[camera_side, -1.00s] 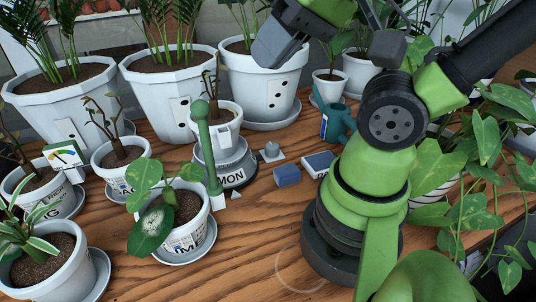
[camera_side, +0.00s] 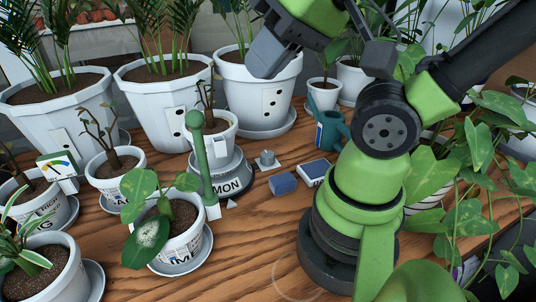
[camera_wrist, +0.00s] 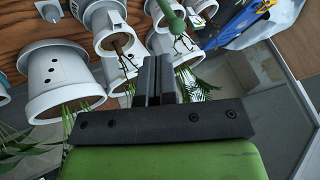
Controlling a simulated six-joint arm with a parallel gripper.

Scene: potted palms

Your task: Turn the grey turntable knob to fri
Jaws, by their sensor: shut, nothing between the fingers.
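The grey turntable knob (camera_side: 238,174) is a round base with a dark lower ring, and the letters MON show on its front. A white pot (camera_side: 222,133) with a thin bare plant stands on it. A green post (camera_side: 203,165) with a ball top rises at its left front side; the ball end also shows in the wrist view (camera_wrist: 176,27). A small pale wedge (camera_side: 231,204) lies in front of the ring. My gripper (camera_side: 262,64) is shut and empty, high above the table, in front of the large white pot at the back. In the wrist view its fingers (camera_wrist: 153,68) are together.
White pots crowd the left and back. The front wood is clear.

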